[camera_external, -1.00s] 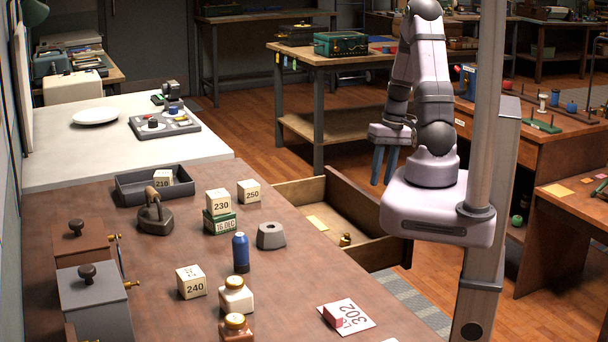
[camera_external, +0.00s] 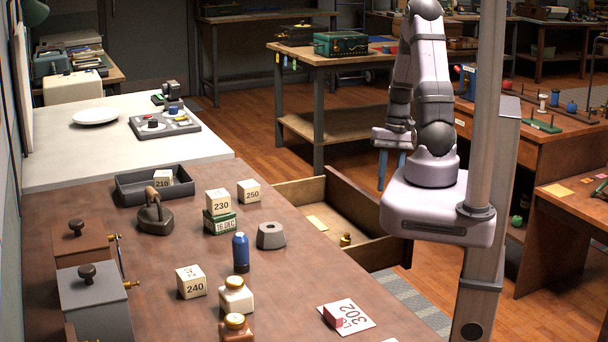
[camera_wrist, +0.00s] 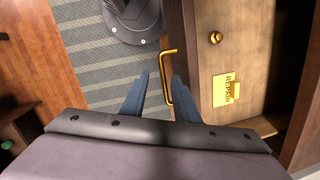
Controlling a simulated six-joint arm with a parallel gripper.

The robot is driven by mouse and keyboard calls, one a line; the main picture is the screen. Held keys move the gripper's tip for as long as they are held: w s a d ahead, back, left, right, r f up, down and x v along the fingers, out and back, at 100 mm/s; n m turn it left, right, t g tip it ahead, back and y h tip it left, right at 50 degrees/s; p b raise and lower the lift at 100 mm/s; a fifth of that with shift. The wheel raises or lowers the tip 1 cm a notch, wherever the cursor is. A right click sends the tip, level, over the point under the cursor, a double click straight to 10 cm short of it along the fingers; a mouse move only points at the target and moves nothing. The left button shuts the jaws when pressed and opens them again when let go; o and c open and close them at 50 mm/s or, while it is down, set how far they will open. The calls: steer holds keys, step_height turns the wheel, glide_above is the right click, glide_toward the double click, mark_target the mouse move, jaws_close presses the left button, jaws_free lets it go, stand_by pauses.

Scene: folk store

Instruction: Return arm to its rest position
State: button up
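My gripper (camera_wrist: 158,82) points down with its two blue fingers apart and nothing between them in the wrist view. The drawer's gold bar handle (camera_wrist: 166,76) shows between and beyond the fingers in the wrist view; I cannot tell the height gap. My arm is folded upright above its base.
The brown table (camera_external: 120,240) holds numbered cubes, jars, a blue bottle (camera_external: 240,252), an iron (camera_external: 155,216) and a tray (camera_external: 130,191). The pulled-out drawer juts toward my base and holds a yellow label (camera_wrist: 226,89). Floor and a grey striped mat (camera_wrist: 95,70) show beside it.

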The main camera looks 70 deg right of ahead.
steer(key=w+a+r+n, duration=0.2)
steer(key=a+n, duration=0.2)
steer(key=a, duration=0.3)
steer(key=w+a+r+n+h+p, duration=0.1)
steer(key=w+a+r+n, duration=0.2)
steer(key=a, duration=0.4)
steer(key=w+a+r+n+h+p, duration=0.1)
steer(key=w+a+r+n, duration=0.2)
steer(key=a+n, duration=0.2)
steer(key=a, duration=0.3)
steer(key=shift+n+g, duration=0.3)
